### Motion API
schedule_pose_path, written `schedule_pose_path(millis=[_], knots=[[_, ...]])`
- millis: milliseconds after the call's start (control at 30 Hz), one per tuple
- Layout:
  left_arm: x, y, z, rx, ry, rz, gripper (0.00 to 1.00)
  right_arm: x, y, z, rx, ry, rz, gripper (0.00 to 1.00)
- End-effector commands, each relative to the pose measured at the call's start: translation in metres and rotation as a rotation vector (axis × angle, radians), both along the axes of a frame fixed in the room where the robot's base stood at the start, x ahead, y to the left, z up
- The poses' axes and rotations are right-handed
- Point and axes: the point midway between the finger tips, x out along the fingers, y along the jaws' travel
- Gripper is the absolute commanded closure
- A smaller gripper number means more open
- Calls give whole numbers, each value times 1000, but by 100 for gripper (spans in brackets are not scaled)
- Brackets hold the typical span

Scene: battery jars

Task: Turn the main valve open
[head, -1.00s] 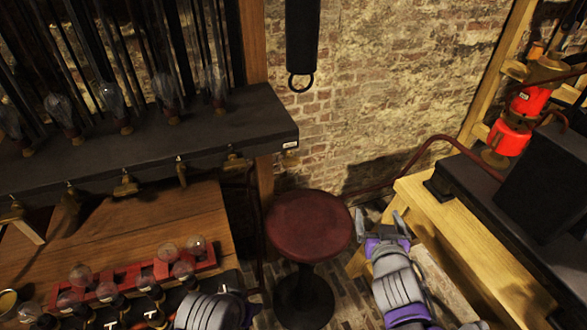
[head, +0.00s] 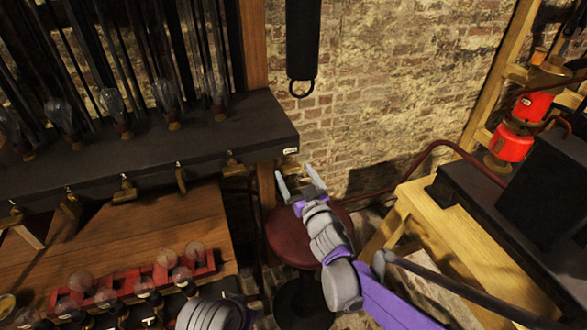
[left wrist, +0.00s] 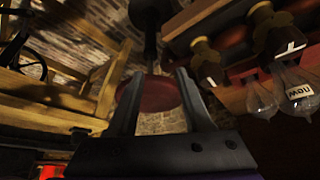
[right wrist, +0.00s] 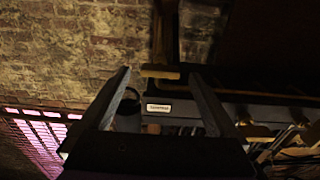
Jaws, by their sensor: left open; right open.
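Several brass taps hang under the front edge of the dark shelf (head: 150,150); the rightmost brass tap (head: 233,167) is nearest the shelf end, which bears a small white label (head: 290,151). I cannot tell which one is the main valve. My right gripper (head: 297,180) is open and empty, just right of and below that shelf end. In the right wrist view, a brass bar (right wrist: 160,74) and the white label (right wrist: 158,108) show between the open fingers, apart from them. My left gripper (left wrist: 158,82) is open and empty in the left wrist view.
A red stool (head: 285,245) stands below my right gripper. A red rack with bulbs (head: 130,285) sits on the wooden bench (head: 150,225). At right is a wooden table (head: 430,230) with a black box and red lantern (head: 510,145).

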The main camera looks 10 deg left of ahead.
Motion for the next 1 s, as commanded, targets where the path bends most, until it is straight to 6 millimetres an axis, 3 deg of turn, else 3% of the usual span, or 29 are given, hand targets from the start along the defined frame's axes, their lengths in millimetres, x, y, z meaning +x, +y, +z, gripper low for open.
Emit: schedule_pose_path(millis=[200,500,900,1000], knots=[[1,0,5,0,-3,0,50,15,11,1,0,0,0,5],[1,0,5,0,-3,0,50,16,11,0,0,0,0,7],[1,0,5,0,-3,0,50,16,11,0,0,0,-1,79],[1,0,5,0,-3,0,50,16,11,0,0,0,-1,91]])
